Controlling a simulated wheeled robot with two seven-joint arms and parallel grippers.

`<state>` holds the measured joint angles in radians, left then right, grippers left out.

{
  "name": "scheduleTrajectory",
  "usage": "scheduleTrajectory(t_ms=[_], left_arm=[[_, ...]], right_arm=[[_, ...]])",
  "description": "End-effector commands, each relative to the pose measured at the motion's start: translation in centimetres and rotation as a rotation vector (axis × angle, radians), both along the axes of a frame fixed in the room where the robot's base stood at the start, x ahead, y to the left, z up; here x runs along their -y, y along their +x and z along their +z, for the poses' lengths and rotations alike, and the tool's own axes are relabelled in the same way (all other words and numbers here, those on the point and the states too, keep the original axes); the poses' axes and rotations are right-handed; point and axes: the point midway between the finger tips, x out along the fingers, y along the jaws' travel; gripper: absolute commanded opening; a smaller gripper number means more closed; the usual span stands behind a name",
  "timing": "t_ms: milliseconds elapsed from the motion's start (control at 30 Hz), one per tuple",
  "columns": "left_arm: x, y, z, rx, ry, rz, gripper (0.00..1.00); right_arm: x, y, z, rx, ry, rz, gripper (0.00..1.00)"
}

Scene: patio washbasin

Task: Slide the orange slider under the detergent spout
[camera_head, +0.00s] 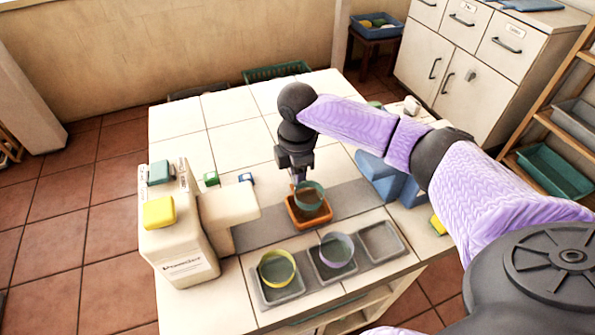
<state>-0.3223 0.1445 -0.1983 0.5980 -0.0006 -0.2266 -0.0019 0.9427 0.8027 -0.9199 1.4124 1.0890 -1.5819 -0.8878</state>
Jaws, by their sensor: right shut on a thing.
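The orange slider (292,218) is a small square tray on a grey track (262,230) across the white tiled counter. A teal cup (314,203) sits in it. The beige detergent dispenser (170,240) stands at the left, and its spout block (228,203) reaches right over the track's left end. The slider is right of the spout, apart from it. My right gripper (296,180) points down at the slider's back edge and is shut there, apparently on the slider; the fingertips are partly hidden by the cup. My left gripper is not in view.
In front of the track are grey trays holding a yellow cup (277,271) and a purple cup (336,251), plus an empty tray (380,243). Blue blocks (380,176) lie near my right arm. The counter's back left is clear.

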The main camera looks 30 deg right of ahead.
Motion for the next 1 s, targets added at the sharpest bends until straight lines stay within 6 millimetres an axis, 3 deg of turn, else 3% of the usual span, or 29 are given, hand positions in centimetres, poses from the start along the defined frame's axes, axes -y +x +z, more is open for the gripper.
scheduleTrajectory(t_ms=[567,833,1000], left_arm=[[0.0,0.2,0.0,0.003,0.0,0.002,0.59],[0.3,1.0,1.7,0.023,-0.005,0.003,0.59],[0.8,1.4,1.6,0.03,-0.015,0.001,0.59]], right_arm=[[0.0,0.0,0.0,0.0,0.0,0.0,0.0],[3.2,-0.8,0.3,-0.001,0.0,-0.004,0.0],[3.7,-0.9,0.0,-0.002,0.0,0.0,0.0]])
